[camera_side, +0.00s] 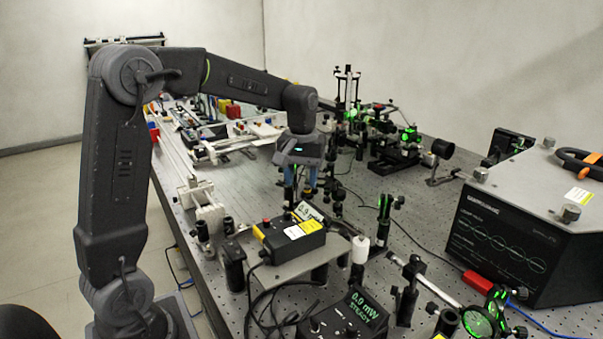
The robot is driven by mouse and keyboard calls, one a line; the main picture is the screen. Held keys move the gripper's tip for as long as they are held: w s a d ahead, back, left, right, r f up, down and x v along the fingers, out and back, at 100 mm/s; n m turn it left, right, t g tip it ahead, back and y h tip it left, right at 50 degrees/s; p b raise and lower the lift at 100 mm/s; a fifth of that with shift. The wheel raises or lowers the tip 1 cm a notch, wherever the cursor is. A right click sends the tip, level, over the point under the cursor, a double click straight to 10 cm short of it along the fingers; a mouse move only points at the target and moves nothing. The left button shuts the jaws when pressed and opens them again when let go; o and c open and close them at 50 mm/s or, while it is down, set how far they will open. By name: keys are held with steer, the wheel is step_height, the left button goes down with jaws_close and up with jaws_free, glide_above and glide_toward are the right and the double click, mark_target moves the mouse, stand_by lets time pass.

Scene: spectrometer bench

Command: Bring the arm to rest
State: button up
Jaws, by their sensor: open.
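My gripper (301,185) points down over the middle of the optical bench (345,205), at the end of my dark grey arm. Its blue-tipped fingers are open, and I see nothing held between them. I cannot tell how far the tips are above the bench. My arm rises at the left, bends at the top and reaches right over the bench.
A black box with a yellow label (290,240) stands just in front of my gripper. A power meter (350,318) reads 0.0 mW, STEADY. Optic mounts (398,145) glow green behind right. A large instrument (520,230) fills the right side.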

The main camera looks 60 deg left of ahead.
steer(key=shift+r, duration=0.5)
steer(key=s+d+r+m+t, duration=0.1)
steer(key=s+d+m+t, duration=0.1)
steer(key=s+d+m, duration=0.2)
steer(key=s+d+m+t, duration=0.3)
steer(key=s+d, duration=0.6)
steer(key=s, duration=0.6)
steer(key=shift+s+d+r+m+t, duration=0.3)
steer(key=shift+d+r+m, duration=0.1)
steer(key=shift+m, duration=0.6)
steer(key=shift+w, duration=0.1)
stand_by(2.1)
